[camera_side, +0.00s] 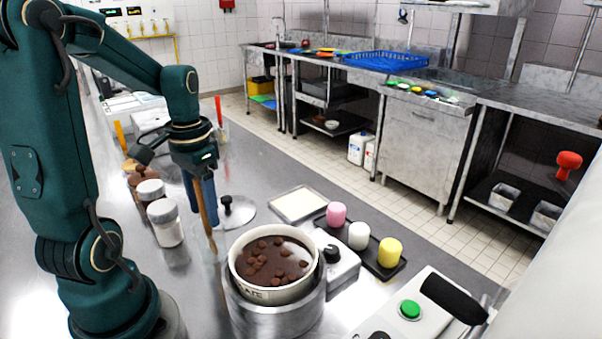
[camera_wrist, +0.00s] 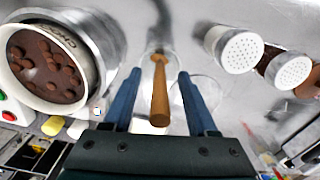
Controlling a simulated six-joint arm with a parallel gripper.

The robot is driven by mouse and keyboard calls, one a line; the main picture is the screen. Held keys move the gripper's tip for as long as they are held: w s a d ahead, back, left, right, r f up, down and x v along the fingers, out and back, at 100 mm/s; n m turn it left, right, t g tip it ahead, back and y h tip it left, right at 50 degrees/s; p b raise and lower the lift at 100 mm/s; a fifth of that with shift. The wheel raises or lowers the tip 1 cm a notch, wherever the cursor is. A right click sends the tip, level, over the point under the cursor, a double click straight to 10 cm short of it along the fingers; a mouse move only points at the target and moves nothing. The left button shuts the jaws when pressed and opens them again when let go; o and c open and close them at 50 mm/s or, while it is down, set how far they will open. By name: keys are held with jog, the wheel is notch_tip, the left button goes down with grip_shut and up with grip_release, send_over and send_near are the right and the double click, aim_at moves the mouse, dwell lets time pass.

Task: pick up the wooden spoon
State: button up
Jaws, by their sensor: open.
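The wooden spoon (camera_wrist: 160,92) shows in the wrist view as a brown handle between the two blue fingers of my gripper (camera_wrist: 160,75), with a gap on each side. In the side view the spoon (camera_side: 208,228) is nearly upright, its lower end in what looks like a clear glass. My gripper (camera_side: 206,200) points down around the spoon's upper part, open, and hides some of it. The spoon's bowl cannot be made out.
A pot of melted chocolate (camera_side: 271,262) stands close to the right of the spoon. Shakers (camera_side: 165,222) stand to the left. A lid with a black knob (camera_side: 230,208) lies behind, near a white square tray (camera_side: 298,204). A dark tray (camera_side: 385,265) holds colored pieces.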

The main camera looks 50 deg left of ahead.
grip_shut()
jog(key=shift+r, duration=0.15)
